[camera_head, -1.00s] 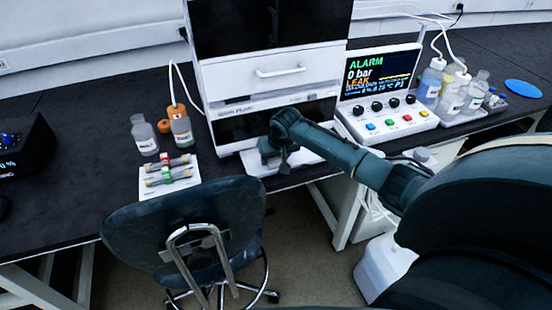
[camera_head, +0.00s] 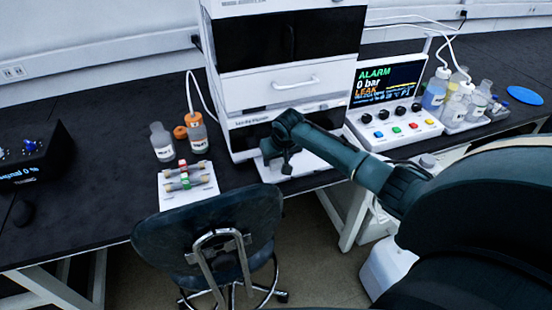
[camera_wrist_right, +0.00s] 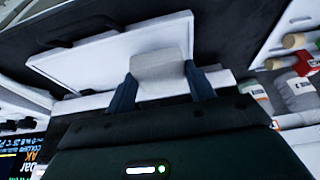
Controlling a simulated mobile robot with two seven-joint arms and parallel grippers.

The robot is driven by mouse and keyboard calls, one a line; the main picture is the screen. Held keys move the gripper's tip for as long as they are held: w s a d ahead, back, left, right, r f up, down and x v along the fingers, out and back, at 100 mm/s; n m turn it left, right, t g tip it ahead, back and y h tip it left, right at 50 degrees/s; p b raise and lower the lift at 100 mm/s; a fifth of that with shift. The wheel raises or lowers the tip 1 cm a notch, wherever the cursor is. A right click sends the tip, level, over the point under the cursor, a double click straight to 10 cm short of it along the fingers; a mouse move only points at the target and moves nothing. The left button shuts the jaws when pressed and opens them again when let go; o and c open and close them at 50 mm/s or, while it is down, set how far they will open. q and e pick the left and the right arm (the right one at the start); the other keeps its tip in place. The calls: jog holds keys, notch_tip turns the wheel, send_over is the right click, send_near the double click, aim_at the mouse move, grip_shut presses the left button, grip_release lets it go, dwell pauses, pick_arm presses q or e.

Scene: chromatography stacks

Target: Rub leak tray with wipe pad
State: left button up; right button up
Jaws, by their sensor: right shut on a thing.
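The leak tray (camera_head: 318,164) is a flat white tray at the foot of the tall white instrument stack, on the front edge of the bench. It also shows as a white rimmed panel in the right wrist view (camera_wrist_right: 85,68). My right gripper (camera_head: 286,167) is over the tray's left part, pointing down. In the right wrist view its two fingers (camera_wrist_right: 162,88) are shut on the wipe pad (camera_wrist_right: 158,66), a pale grey-white block. The pad overlaps the tray there; I cannot tell whether it touches. In the head view the gripper hides the pad. My left gripper is not in view.
A chair (camera_head: 210,235) stands before the bench. Left of the stack are bottles (camera_head: 162,142) and a white plate (camera_head: 168,197) with columns. A control panel showing ALARM and LEAK (camera_head: 392,88) and a bottle tray (camera_head: 460,126) stand at right.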

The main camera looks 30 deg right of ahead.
jog(key=shift+r+p, duration=1.15)
jog(key=shift+r, duration=1)
